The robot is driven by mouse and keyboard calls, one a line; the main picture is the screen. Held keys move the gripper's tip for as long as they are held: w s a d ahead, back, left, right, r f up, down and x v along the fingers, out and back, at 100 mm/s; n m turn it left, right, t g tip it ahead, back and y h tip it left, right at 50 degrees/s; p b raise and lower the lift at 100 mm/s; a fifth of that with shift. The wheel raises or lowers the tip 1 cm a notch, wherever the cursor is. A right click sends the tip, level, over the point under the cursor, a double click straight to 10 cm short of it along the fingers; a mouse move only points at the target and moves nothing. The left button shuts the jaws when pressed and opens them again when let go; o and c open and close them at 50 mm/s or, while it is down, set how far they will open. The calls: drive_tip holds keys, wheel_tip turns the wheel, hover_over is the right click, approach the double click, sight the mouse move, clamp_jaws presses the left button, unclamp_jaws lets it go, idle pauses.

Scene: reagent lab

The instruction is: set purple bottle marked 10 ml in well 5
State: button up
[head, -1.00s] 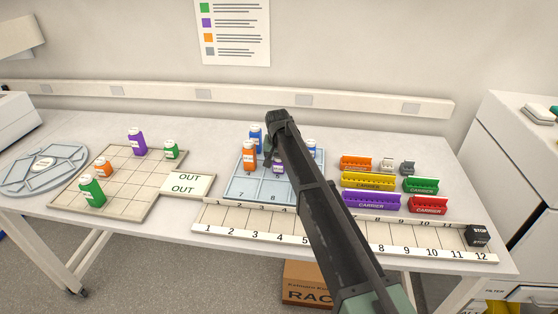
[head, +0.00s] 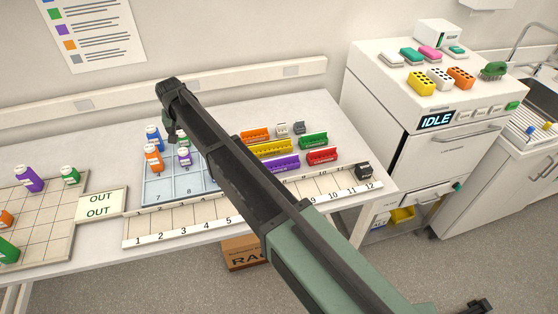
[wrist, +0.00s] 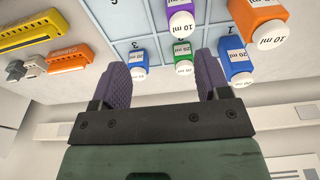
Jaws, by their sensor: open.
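A purple bottle marked 10 ml (wrist: 180,22) stands upright in the middle cell of the blue numbered tray (head: 157,187); it also shows in the head view (head: 184,157). Its cell number is hidden; by the numbers around it, this looks like well 5. My gripper (wrist: 163,62) is open and empty. A green bottle (wrist: 184,52) shows between its fingers, in the cell behind the purple one. I cannot tell whether the fingers touch it. In the head view my arm hides the fingers and the tray's right side.
An orange bottle (head: 153,158) and a blue bottle (head: 153,137) stand at the tray's left. Another blue bottle (wrist: 138,62) is by number 3. Wells 7 and 8 are empty. A larger purple bottle (head: 29,179) stands on the beige grid. Coloured carriers (head: 270,148) lie to the right.

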drive_tip(key=s+d, duration=0.4)
drive_tip(key=d, duration=0.6)
drive_tip(key=s+d+m, duration=0.1)
drive_tip(key=s+d, duration=0.3)
drive_tip(key=d, duration=0.5)
drive_tip(key=s+d, duration=0.5)
drive_tip(key=d, duration=0.5)
drive_tip(key=s+d+m+g, duration=0.1)
drive_tip(key=s+d, duration=1.2)
drive_tip(key=s, duration=0.1)
drive_tip(key=shift+s+d+g, duration=0.15)
drive_tip(key=shift+d+g, duration=0.15)
